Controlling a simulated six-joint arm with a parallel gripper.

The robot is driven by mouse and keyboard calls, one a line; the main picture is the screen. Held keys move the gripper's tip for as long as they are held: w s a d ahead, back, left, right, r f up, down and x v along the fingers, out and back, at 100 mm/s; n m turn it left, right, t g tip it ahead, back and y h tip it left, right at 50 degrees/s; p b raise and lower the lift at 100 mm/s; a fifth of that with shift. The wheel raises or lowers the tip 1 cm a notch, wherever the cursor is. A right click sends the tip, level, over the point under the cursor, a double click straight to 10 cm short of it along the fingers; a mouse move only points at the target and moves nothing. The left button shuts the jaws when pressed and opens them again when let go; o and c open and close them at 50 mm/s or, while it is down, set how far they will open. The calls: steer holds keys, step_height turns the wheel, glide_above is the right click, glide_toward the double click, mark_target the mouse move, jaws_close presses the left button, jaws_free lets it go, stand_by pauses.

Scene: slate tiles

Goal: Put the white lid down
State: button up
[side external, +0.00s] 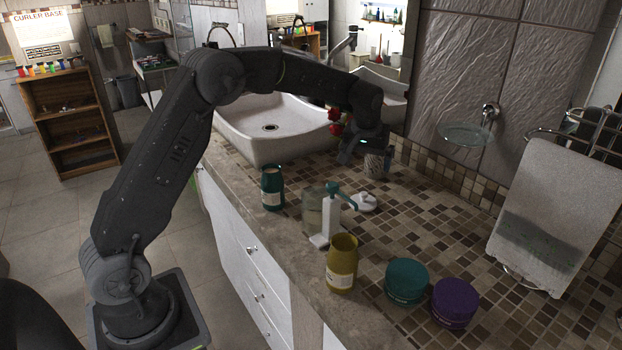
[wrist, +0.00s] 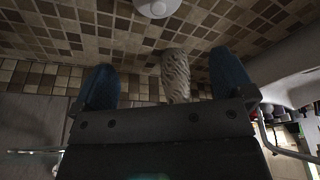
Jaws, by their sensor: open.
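The white lid (side external: 364,202) lies on the tiled counter, behind the white pump dispenser. A round white shape that looks like the lid shows at the top edge of the wrist view (wrist: 157,7), partly cut off. My gripper (side external: 367,159) is low over the counter beside the sink, apart from the lid. In the wrist view its two blue fingers are spread wide (wrist: 162,62). A pale patterned jar (wrist: 176,75) stands between or just beyond them; the side view shows it at the gripper too (side external: 374,165). I cannot tell whether a finger touches it.
A teal bottle (side external: 272,188), a white pump dispenser (side external: 327,221) and an olive jar (side external: 341,264) stand along the front edge. Teal (side external: 407,282) and purple (side external: 455,303) tubs are nearer. The sink (side external: 270,122) is left; a towel (side external: 545,205) hangs right. Tiles right of the lid are clear.

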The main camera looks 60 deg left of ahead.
steer(key=s+d+r+m+t, duration=0.1)
steer(key=s+d+r+m, duration=0.15)
steer(key=s+r, duration=0.45)
steer(key=s+d+r+m, duration=0.1)
steer(key=s+d+r, duration=0.3)
steer(key=s, duration=0.5)
steer(key=s+d+f+m+t, duration=0.1)
steer(key=s+d, duration=0.1)
steer(key=s, duration=0.8)
steer(key=s+d+f+m+h, duration=0.1)
steer(key=s+d+m, duration=0.1)
steer(key=s, duration=0.7)
steer(key=shift+s+t+h, duration=0.3)
steer(key=shift+s+t, duration=0.1)
